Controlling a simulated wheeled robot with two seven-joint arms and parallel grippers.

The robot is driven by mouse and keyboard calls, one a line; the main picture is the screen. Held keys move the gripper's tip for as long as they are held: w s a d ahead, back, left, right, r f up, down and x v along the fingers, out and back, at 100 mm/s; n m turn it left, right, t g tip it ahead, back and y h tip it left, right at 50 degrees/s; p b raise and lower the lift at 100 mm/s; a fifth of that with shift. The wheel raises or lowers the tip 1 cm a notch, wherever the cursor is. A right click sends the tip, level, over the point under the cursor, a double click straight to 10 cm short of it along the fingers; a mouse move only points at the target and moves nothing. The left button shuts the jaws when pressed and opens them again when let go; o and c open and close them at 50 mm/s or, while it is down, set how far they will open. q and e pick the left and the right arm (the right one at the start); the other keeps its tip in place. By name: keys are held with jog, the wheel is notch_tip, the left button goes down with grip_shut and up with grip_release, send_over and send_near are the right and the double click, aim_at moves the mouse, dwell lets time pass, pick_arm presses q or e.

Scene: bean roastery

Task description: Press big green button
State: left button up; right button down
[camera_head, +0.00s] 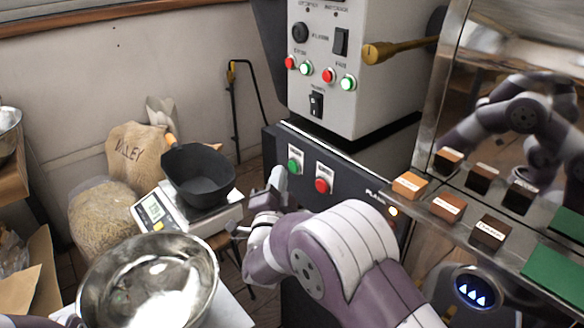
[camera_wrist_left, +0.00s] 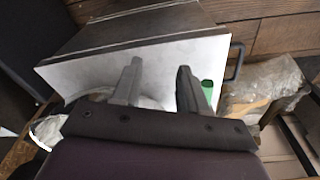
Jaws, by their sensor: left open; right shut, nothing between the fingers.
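The big green button (camera_head: 294,166) sits on a pale plate on the dark front panel of the machine. A big red button (camera_head: 321,185) is beside it, to the right. My right gripper (camera_head: 275,181) is shut and empty, with its tips just left of and slightly below the green button in the head view. I cannot tell whether the tips touch the panel. My left gripper (camera_wrist_left: 155,82) is open and empty in the left wrist view, above a white surface, away from the button.
Small red and green lit buttons (camera_head: 348,83) are on the upper grey panel. A brass-coloured handle (camera_head: 395,50) sticks out there. A black scoop (camera_head: 198,178) rests on a scale (camera_head: 154,210). A metal bowl (camera_head: 150,287) is at lower left. Wooden blocks (camera_head: 446,207) line the right.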

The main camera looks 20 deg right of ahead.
jog(key=a, duration=0.1)
jog(key=s+a, duration=0.1)
jog(key=a, duration=0.2)
jog(key=shift+s+a, duration=0.3)
jog(key=shift+s, duration=0.05)
dwell(0.6)
jog(key=s+f+n+g+y, duration=0.5)
jog(key=f+n+g+y, duration=0.35)
jog(key=f+n, duration=0.25)
jog(key=s+d+f+n+g, duration=0.2)
jog(key=s+f+n+g, duration=0.15)
jog(key=s, duration=0.65)
jog(key=s+d+f+n+g, duration=0.25)
jog(key=s+g, duration=0.25)
jog(key=s, duration=0.5)
notch_tip(320, 180, up, 36)
jog(key=p, duration=3.5)
jog(key=shift+w+a+f, duration=0.15)
jog(key=shift+w+a, duration=0.05)
jog(key=shift+a, duration=0.1)
